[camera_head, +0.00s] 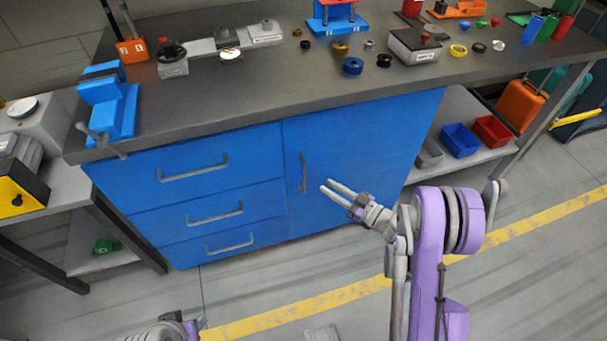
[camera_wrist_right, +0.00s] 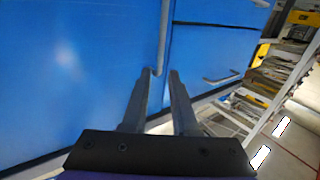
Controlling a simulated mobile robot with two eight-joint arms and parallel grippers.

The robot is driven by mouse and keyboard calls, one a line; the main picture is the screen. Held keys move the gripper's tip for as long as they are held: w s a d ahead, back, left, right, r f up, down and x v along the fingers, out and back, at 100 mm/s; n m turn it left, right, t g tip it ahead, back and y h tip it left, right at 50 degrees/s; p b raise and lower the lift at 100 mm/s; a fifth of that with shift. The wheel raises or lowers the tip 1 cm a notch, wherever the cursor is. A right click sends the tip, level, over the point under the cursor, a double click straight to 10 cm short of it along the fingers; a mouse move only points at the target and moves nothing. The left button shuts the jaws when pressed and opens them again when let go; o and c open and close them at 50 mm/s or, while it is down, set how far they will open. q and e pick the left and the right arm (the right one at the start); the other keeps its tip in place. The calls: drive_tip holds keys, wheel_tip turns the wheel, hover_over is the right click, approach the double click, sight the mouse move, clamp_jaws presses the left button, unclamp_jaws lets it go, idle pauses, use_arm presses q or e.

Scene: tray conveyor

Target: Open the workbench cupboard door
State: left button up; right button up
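The blue cupboard door (camera_head: 355,150) is shut, flush with the workbench front, to the right of the drawers. Its upright grey bar handle (camera_head: 304,172) is near the door's left edge. My right gripper (camera_head: 325,186) is in front of the door, just right of the handle's lower end, fingers parted. In the right wrist view, the fingers (camera_wrist_right: 160,72) are open, and the handle (camera_wrist_right: 164,38) runs down toward the gap between their tips. I cannot tell whether they touch it. Only part of my left arm shows at the bottom of the head view; its fingers are not visible.
Blue drawers (camera_head: 215,208) with grey handles are left of the door. The dark worktop (camera_head: 270,95) above carries a blue vise (camera_head: 108,105) and small parts. An open shelf with blue (camera_head: 460,140) and red (camera_head: 492,131) bins is at right. The floor in front is clear.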

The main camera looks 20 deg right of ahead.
drive_tip(key=x, duration=1)
drive_tip(key=shift+w+a+b, duration=0.15)
drive_tip(key=shift+w+b, duration=0.05)
drive_tip(key=shift+b, duration=0.15)
clamp_jaws()
idle(0.9)
